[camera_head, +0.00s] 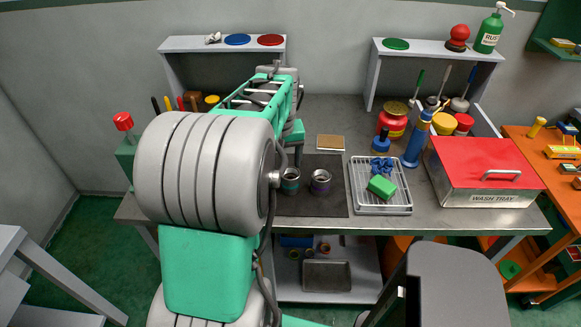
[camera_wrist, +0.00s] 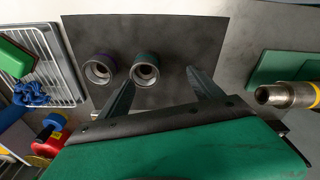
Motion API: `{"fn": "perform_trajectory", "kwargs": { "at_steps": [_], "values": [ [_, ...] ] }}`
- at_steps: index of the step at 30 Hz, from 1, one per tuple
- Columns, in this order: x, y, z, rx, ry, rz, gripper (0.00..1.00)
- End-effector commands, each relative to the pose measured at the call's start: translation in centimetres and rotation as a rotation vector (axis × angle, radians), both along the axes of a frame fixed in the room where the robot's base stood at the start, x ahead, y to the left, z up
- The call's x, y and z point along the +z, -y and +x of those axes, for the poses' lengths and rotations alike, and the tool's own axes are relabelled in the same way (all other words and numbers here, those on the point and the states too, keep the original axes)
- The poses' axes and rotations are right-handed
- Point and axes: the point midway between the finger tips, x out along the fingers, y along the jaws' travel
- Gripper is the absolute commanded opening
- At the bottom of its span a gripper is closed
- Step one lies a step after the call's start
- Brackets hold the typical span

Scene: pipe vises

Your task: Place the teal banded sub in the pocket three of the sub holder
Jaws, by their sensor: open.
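The teal banded sub (camera_head: 290,181) stands on the dark mat on the bench, just right of my arm. In the wrist view the teal banded sub (camera_wrist: 146,71) is a grey ring with a dark teal side, seen from above. My gripper (camera_wrist: 160,78) is open, its fingers pointing toward this sub. The sub appears near the left fingertip; I cannot tell whether they touch. My gripper is hidden behind my arm in the head view. A purple banded sub (camera_head: 320,181) stands beside it, also in the wrist view (camera_wrist: 100,71). I cannot make out the sub holder.
A wire tray (camera_head: 382,207) with a green block and blue cloth lies right of the mat (camera_head: 335,200). A red-lidded wash tray (camera_head: 487,175) stands farther right.

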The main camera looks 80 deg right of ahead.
Motion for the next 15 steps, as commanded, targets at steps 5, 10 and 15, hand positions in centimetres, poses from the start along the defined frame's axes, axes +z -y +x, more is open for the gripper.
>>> {"fn": "perform_trajectory", "kwargs": {
  "at_steps": [5,10,15],
  "values": [
    [-0.5,1.2,-3.1,-0.054,-0.001,0.007,0.75],
    [-2.9,1.6,-2.8,-0.054,-0.001,0.007,0.75],
    [-5.8,2.4,-2.4,-0.054,0.0,0.007,0.75]
  ]
}}
